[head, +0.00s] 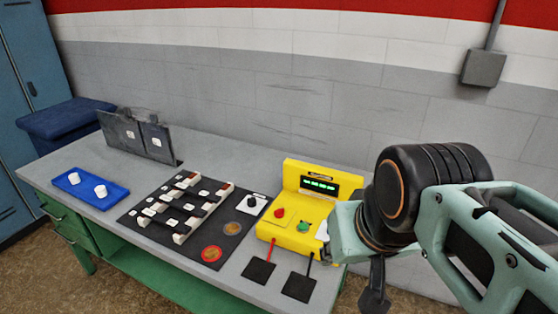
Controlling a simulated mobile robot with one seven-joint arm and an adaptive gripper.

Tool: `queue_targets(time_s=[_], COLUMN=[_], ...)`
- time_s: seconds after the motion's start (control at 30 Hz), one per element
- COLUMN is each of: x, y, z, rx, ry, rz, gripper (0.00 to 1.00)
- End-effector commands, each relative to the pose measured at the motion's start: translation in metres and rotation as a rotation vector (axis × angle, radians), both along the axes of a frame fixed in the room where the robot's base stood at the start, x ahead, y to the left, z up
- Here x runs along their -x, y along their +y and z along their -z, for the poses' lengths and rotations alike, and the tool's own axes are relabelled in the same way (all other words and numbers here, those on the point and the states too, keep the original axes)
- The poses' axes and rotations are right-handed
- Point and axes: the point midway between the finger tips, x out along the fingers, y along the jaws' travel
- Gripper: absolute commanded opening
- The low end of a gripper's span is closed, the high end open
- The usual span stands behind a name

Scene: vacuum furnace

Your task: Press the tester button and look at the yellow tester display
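The yellow tester (293,210) stands at the right part of the grey bench top. Its dark display (319,185) shows a row of green marks, too small to read. A red knob or button (279,212) and a green one (304,226) sit on its front face. I cannot tell which is the tester button. My gripper (374,299) is at the right, at the tester's right side, pointing down. Its fingers are dark and partly cut off by the lower edge. My arm hides the tester's right edge. I cannot tell whether the gripper touches anything.
On the bench (232,150) are a blue tray (75,192) with two white pieces, a black mat (128,218) with several pale blocks, and two black pads (298,287) with leads. A dark panel (122,133) stands at the back. A wall box (484,68) is upper right.

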Motion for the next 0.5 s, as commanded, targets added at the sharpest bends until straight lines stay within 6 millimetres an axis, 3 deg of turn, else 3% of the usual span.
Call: queue_targets(time_s=[0.03, 0.2, 0.5], x=[0.0, 0.0, 0.0], y=[0.0, 0.0, 0.0], z=[0.0, 0.0, 0.0], rx=[0.0, 0.0, 0.0], ry=[0.0, 0.0, 0.0], rz=[0.0, 0.0, 0.0], gripper=[0.18, 0.0, 0.0])
